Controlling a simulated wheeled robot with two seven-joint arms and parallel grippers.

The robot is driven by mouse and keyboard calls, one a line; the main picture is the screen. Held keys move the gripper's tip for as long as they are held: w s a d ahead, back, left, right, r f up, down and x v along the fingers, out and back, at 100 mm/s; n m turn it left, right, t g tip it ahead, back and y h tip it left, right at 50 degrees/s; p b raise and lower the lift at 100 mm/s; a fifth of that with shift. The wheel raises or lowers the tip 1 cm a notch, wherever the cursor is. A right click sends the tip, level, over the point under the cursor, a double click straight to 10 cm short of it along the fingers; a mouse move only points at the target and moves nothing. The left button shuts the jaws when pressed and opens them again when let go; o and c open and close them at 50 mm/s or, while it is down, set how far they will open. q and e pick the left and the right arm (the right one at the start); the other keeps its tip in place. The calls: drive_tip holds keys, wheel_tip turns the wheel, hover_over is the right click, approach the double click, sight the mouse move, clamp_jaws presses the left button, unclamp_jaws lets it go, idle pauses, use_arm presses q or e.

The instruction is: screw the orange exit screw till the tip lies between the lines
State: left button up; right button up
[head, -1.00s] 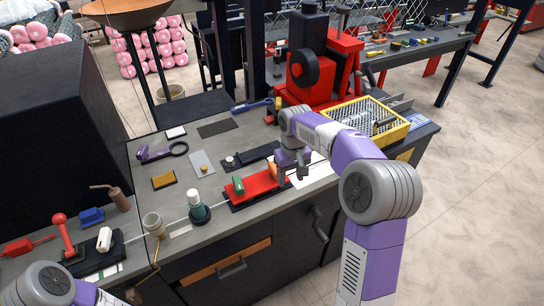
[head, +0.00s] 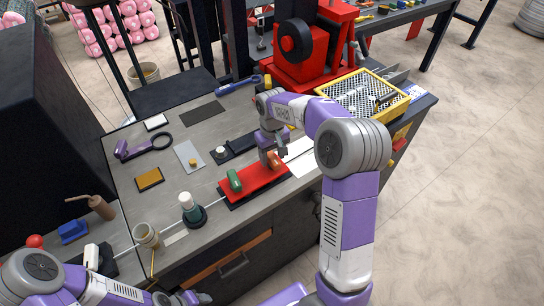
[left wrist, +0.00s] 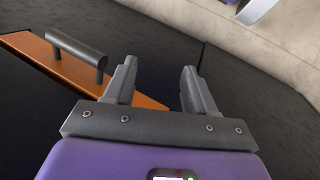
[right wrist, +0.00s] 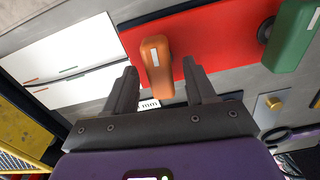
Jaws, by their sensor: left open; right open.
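The orange exit screw's upright handle (right wrist: 157,68), with a white mark, stands at one end of the red block (right wrist: 208,38). In the head view the orange handle (head: 268,159) shows partly behind my right gripper (head: 274,147). In the right wrist view my right gripper (right wrist: 160,76) is open, with its fingers on either side of the handle and visible gaps. A green handle (right wrist: 291,38) stands at the block's other end. White cards (right wrist: 62,58) with short green and orange lines lie beside the block. The screw's tip is hidden. My left gripper (left wrist: 158,70) is open and empty, by the bench front.
A drawer with a wooden front and dark handle (left wrist: 77,55) is near my left gripper. A yellow basket (head: 370,94) stands behind right, near a red machine (head: 297,50).

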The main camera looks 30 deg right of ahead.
drive_tip(key=shift+s+f, duration=0.1)
drive_tip(key=shift+f, duration=0.2)
drive_tip(key=c, duration=1)
drive_tip(key=shift+m+p, duration=0.3)
drive_tip(key=shift+m, duration=0.7)
clamp_jaws()
drive_tip(key=shift+m, duration=0.5)
drive_tip(key=shift+f, duration=0.1)
drive_tip(key=o, duration=1)
unclamp_jaws()
drive_tip(key=shift+r, duration=0.2)
